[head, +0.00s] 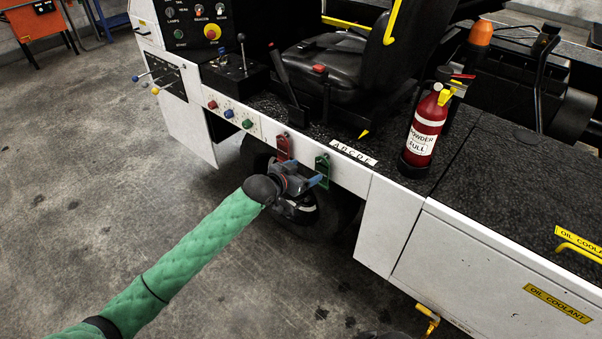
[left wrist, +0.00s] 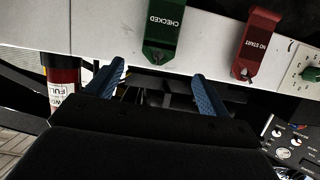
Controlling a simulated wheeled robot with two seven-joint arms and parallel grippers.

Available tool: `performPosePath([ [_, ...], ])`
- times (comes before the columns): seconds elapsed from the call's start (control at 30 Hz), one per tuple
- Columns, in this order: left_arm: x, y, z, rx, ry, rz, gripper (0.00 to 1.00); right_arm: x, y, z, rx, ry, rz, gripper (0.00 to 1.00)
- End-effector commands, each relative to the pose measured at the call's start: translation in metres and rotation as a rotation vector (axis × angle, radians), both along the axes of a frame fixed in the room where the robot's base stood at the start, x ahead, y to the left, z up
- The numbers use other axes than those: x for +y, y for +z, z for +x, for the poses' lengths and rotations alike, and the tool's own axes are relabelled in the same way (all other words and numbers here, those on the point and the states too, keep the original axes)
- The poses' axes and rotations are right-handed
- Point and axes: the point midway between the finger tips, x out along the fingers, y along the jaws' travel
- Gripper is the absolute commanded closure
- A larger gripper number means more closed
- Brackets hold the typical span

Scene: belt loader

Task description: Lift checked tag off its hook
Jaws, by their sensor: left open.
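The green checked tag (head: 322,168) hangs on the white side panel of the loader. It also shows in the left wrist view (left wrist: 163,30), where its lettering reads CHECKED. My right gripper is not in view.
A red NO START tag (head: 283,147) hangs left of the green tag in the head view. Coloured knobs (head: 229,114) sit further left on the panel. A fire extinguisher (head: 425,128) stands on the deck to the right. The floor (head: 110,190) to the left is clear.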

Motion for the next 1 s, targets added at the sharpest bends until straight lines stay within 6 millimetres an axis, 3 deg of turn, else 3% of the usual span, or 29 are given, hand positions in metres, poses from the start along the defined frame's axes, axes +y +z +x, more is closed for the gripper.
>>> performPosePath([
  [0.17, -0.004, 0.007, 0.003, -0.018, 0.0, -0.047, 0.2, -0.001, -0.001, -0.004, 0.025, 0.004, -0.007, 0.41],
  [0.7, -0.039, -0.011, 0.052, -0.014, 0.002, -0.047, 0.2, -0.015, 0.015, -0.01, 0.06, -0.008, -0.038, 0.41],
  [1.0, -0.046, -0.017, 0.062, -0.014, 0.002, -0.046, 0.2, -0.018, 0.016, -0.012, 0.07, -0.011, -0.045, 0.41],
])
